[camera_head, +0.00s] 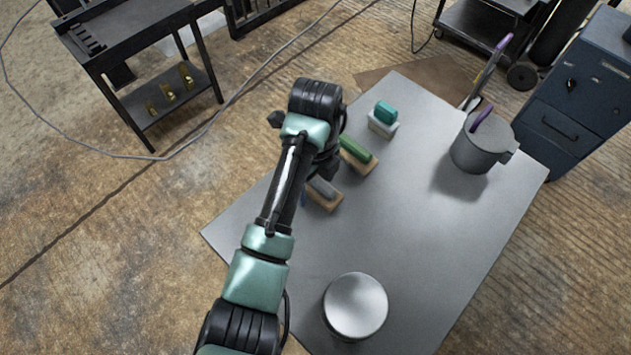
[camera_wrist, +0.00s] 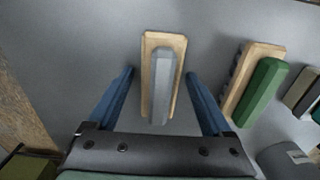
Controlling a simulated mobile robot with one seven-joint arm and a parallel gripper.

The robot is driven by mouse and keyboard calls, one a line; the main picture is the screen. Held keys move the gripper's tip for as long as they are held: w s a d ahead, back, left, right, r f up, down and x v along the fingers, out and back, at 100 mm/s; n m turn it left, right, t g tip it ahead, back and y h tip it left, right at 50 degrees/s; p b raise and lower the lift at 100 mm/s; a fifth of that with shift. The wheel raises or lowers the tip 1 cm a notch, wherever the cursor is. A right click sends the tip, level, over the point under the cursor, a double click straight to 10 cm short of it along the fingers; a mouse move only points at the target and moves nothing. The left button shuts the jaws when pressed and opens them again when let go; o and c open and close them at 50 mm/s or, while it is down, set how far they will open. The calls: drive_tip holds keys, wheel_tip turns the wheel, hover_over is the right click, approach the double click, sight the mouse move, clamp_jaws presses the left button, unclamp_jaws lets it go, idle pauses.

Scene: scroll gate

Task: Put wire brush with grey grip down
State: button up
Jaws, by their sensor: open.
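The wire brush with the grey grip (camera_wrist: 161,84) lies on the grey table in the wrist view, a tan wooden block with a long grey handle on top. It also shows in the head view (camera_head: 323,191), partly covered by my arm. My gripper (camera_wrist: 160,80) is open, with one blue finger on each side of the brush and a visible gap on both sides. In the head view my gripper is mostly hidden behind the arm.
A green-grip brush (camera_head: 357,152) and a teal-grip brush (camera_head: 384,116) stand in line behind. A grey pot (camera_head: 479,149) holding purple-handled tools is at the right. A round metal disc (camera_head: 355,305) is near the front. The table (camera_head: 420,215) is clear in the middle.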

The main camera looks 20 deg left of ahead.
wheel_tip(320, 180, up, 13)
drive_tip(key=p, duration=0.7)
drive_tip(key=shift+w+a, duration=0.15)
drive_tip(key=shift+w, duration=0.05)
drive_tip(key=shift+f, duration=0.1)
drive_tip(key=w+d+r+n+t, duration=0.3)
drive_tip(key=w+d+r+t, duration=0.25)
drive_tip(key=r, duration=0.25)
drive_tip(key=w+d+r+n+t, duration=0.3)
drive_tip(key=w+d+r+t, duration=0.15)
drive_tip(key=w+r, duration=0.3)
drive_tip(key=d+r+n+t+h, duration=0.1)
drive_tip(key=d+r+n+t, duration=0.15)
drive_tip(key=r, duration=0.55)
drive_tip(key=d+r+n+t+h, duration=0.15)
drive_tip(key=r+t, duration=0.25)
drive_tip(key=r, duration=0.4)
drive_tip(key=s+r+n+t+y, duration=0.1)
drive_tip(key=s+r+n+t, duration=0.4)
drive_tip(key=s+r, duration=0.4)
drive_tip(key=s+r+n+t+y, duration=0.1)
drive_tip(key=s+r+n+t, duration=0.5)
drive_tip(key=r, duration=0.8)
drive_tip(key=s+n, duration=0.1)
drive_tip(key=s, duration=0.2)
drive_tip(key=shift+s+d+r, duration=0.2)
drive_tip(key=shift+s+r, duration=0.15)
